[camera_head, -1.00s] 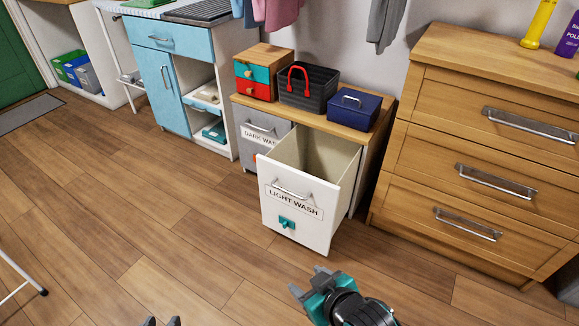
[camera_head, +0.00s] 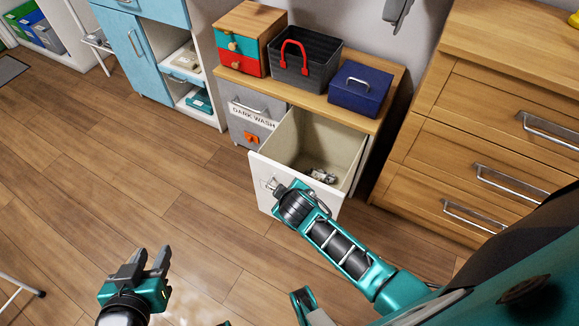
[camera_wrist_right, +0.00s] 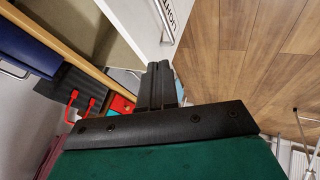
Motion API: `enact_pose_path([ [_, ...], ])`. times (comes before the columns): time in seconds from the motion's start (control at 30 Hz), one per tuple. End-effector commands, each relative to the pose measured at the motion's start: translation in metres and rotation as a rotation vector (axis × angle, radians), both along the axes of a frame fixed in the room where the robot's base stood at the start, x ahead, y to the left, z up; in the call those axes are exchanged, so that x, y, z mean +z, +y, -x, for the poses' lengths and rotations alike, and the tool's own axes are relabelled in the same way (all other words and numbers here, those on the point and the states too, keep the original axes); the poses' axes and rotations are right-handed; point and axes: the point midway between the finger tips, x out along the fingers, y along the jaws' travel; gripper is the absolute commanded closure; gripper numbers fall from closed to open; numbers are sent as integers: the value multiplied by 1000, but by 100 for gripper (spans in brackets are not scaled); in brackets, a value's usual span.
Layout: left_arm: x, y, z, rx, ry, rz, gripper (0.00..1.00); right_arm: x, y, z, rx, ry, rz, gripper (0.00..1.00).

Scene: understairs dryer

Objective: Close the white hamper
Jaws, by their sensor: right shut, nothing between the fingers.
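The white hamper (camera_head: 262,173) is a pulled-out, bin-like drawer with a beige inside. It stands open under the wooden top, to the right of the grey hamper. My right arm reaches across its front, and the right gripper (camera_head: 271,186) is at the front panel's upper left part. My left gripper (camera_head: 151,256) is open and empty above the floor, left of the hamper.
The closed grey hamper (camera_head: 243,99) is beside it. On the wooden top stand a small drawer box (camera_head: 250,36), a dark basket (camera_head: 305,62) and a blue box (camera_head: 361,90). A wooden dresser (camera_head: 470,130) is on the right.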

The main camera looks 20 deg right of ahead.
Motion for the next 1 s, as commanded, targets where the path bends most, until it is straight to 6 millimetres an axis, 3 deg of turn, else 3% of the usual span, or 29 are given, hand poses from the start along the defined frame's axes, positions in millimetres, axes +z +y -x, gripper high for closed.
enact_pose_path([
  [0.57, -63, 1, 4, -2, 12, -6, 62, -86, -14, -60, -1, -2, 0, 100],
  [0.7, -62, 1, 5, -2, 16, -7, 62, -79, -33, -73, -1, -3, 1, 100],
  [1.0, -62, 0, 4, 0, 10, 0, 62, -79, -45, -82, 0, -2, -1, 100],
])
